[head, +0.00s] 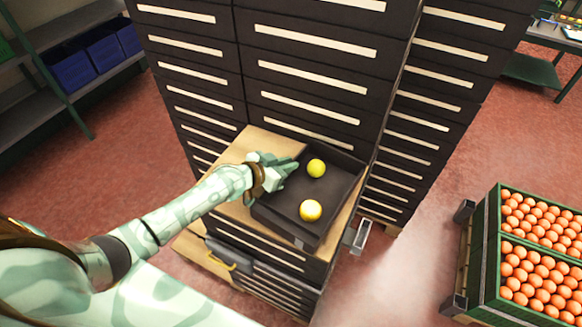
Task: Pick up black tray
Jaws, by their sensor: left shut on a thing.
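The black tray (284,212) lies on the wooden top of a dark drawer cabinet. The fingers hide that part of the rim. I cannot tell whether the tray is lifted off the top. My right gripper is not in view.
Tall dark drawer stacks (310,75) stand right behind the wooden top (236,152). A shelf with blue bins (92,55) is at the far left.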

